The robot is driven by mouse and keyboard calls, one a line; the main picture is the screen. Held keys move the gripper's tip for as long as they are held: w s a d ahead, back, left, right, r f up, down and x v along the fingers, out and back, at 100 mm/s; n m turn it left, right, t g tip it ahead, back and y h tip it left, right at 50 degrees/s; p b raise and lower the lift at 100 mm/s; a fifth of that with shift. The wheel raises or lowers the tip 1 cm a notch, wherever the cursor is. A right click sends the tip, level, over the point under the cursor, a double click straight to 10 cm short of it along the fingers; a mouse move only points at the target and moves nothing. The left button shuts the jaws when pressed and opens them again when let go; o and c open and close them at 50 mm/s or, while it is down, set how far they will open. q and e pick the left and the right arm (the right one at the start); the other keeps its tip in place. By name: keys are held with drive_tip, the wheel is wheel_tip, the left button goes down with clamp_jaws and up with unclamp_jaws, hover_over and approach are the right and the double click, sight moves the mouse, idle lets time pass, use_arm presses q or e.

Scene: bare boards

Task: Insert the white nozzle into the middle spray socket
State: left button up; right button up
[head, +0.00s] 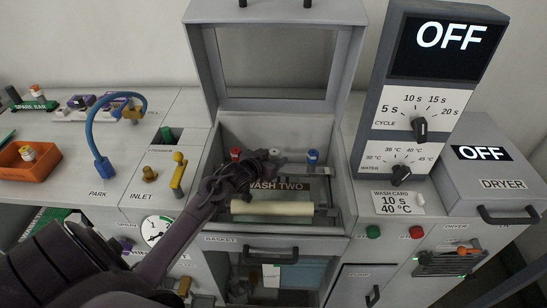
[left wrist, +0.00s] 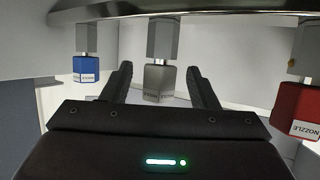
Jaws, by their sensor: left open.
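In the left wrist view the white nozzle (left wrist: 158,83), looking grey in shade with a small label, hangs upright directly under the middle spray socket (left wrist: 164,40). No gap shows between them. My left gripper (left wrist: 158,78) is open, with one finger on each side of the nozzle and space showing beside it. A blue nozzle (left wrist: 86,67) hangs from the socket to the left and a red nozzle (left wrist: 299,108) hangs to the right. In the head view my left gripper (head: 256,166) reaches inside the open wash chamber and largely hides the middle nozzle. My right gripper is not in view.
The chamber's lid (head: 231,104) stands raised at the back. A cream roller (head: 258,208) lies below my gripper, in front of the "WASH TWO" sign (head: 290,186). An orange tray (head: 27,174) sits at the left. The control panel (head: 421,90) rises to the right of the chamber.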

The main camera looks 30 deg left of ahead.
use_arm(q)
drive_tip(key=v, duration=0.7)
drive_tip(key=shift+s+d, duration=0.1)
idle(0.4)
